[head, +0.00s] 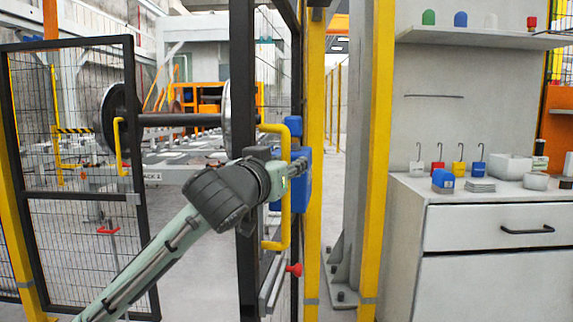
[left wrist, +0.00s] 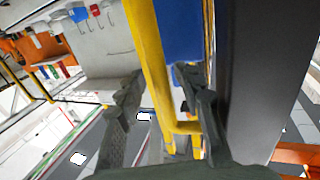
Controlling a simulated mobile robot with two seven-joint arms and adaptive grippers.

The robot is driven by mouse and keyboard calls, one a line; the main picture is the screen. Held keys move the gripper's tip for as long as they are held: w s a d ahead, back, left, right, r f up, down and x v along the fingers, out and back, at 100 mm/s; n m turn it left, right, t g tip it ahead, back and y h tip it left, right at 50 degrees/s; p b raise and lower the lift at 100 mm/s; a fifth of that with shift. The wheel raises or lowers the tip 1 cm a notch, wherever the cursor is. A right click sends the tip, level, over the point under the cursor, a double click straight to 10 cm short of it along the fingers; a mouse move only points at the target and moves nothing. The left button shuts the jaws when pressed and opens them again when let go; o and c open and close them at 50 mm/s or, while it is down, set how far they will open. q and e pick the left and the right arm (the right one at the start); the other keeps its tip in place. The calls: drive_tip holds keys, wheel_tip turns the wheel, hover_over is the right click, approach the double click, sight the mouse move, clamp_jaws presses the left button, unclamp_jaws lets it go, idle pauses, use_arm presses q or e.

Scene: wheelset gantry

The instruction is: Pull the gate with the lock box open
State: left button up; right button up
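The gate with the lock box has a dark frame (head: 243,100) with mesh and shows at a steep angle in the middle of the head view. Its blue lock box (head: 304,165) sits beside a yellow pull handle (head: 286,215). The box and handle also show in the left wrist view as a blue block (left wrist: 182,30) and a yellow bar (left wrist: 150,55). My left gripper (head: 292,168) is at the handle's height. In the wrist view its fingers (left wrist: 158,78) are apart, with the yellow bar between them; contact is unclear. My right gripper is out of view.
Another mesh gate (head: 85,195) with a yellow handle stands at left. A wheelset (head: 180,120) lies behind the gates. A yellow post (head: 314,200) and grey column (head: 353,130) stand just right of the lock box. A cabinet (head: 490,265) with padlocks stands at right.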

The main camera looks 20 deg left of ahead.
use_arm(q)
drive_tip(key=s, duration=0.7)
drive_tip(key=shift+s+a, duration=0.2)
drive_tip(key=shift+s, duration=0.05)
idle(0.3)
